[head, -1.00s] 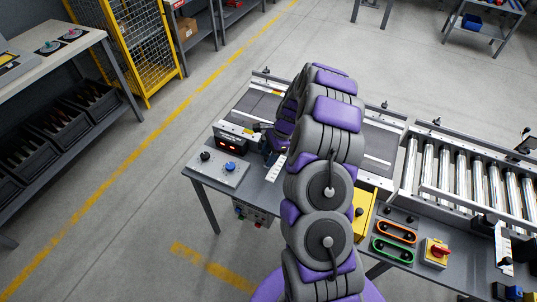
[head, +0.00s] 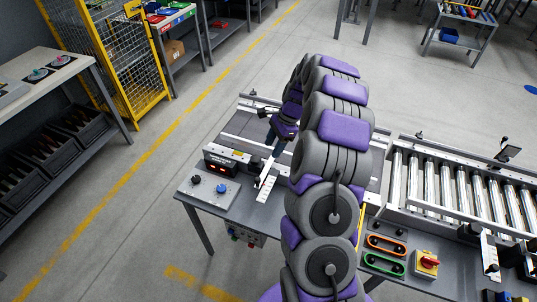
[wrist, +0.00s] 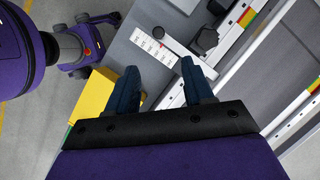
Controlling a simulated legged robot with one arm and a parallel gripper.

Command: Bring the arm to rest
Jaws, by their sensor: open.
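My arm rises from the bottom of the head view and bends over the workbench and conveyor, its purple and grey links hiding part of both. My gripper (head: 270,146) hangs at its end, left of the larger links, above the bench near a white graduated strip (head: 267,184). In the wrist view the two blue fingers of my gripper (wrist: 158,74) stand apart, with nothing between them. The white strip (wrist: 165,46) and a black knob (wrist: 205,38) lie beyond the fingertips. Whether the fingers touch anything is not clear in the head view.
A control box with a blue button (head: 221,188) sits on the bench's left corner. The roller conveyor (head: 450,190) and a red switch (head: 428,264) are to the right. A yellow block (wrist: 92,98) lies left of the fingers. Open floor surrounds the bench.

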